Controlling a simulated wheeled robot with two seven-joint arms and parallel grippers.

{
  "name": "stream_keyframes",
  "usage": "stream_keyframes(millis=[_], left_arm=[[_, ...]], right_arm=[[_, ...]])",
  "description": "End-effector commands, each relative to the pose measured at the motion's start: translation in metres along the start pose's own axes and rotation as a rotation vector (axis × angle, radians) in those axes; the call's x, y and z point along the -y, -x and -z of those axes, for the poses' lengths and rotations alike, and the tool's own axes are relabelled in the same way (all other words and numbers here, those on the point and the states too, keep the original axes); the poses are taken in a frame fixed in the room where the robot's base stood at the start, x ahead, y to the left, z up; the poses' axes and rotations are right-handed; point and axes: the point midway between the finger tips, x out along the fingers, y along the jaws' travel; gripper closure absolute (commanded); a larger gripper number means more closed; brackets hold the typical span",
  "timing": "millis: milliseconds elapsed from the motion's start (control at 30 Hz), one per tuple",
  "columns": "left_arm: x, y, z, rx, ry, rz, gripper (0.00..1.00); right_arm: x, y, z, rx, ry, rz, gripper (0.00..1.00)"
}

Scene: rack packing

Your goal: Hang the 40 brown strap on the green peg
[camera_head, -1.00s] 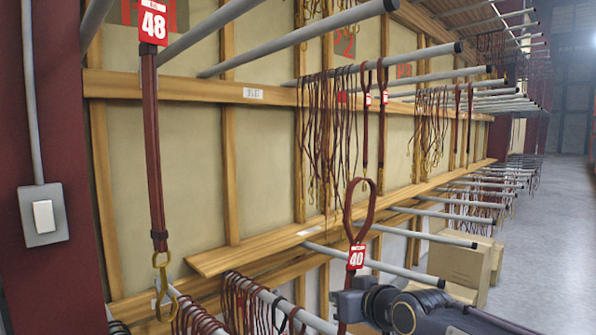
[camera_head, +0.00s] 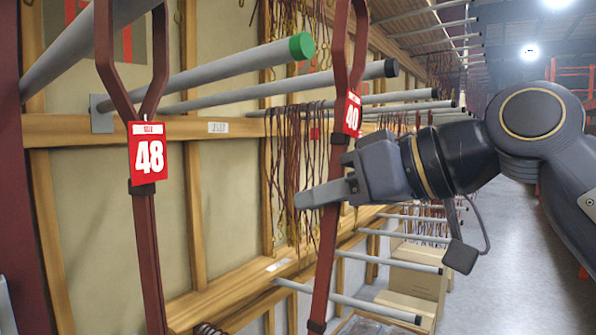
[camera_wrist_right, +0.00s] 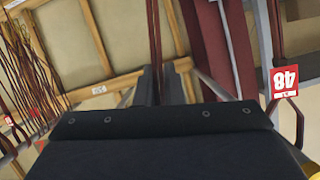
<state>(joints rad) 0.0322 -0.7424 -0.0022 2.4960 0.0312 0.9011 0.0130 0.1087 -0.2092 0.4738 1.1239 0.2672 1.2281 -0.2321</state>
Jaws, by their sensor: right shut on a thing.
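The brown strap with the red 40 tag (camera_head: 352,113) hangs from my right gripper (camera_head: 325,193), which is shut on it just below the tag. Its loop stands up above the tag and leaves the top of the head view. The green-tipped peg (camera_head: 301,46) reaches out from the rack to the left of the strap's loop, apart from it in the picture. In the right wrist view the strap (camera_wrist_right: 157,50) runs up between the fingers. My left gripper is not in view.
A brown strap with a red 48 tag (camera_head: 149,152) hangs close at the left; its tag also shows in the right wrist view (camera_wrist_right: 284,77). A dark-tipped peg (camera_head: 390,68) lies just below the green one. Thin straps (camera_head: 300,160) hang in a bunch behind.

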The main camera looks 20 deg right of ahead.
Motion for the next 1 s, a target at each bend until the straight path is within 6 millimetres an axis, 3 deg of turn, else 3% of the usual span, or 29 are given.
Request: stream_keyframes(millis=[167, 1000], left_arm=[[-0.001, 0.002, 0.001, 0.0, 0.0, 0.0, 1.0], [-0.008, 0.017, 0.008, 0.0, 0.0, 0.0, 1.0]], right_arm=[[0.003, 0.0, 0.002, 0.004, 0.0, 0.007, 1.0], [0.002, -0.048, 0.017, 0.004, -0.001, 0.006, 1.0]])
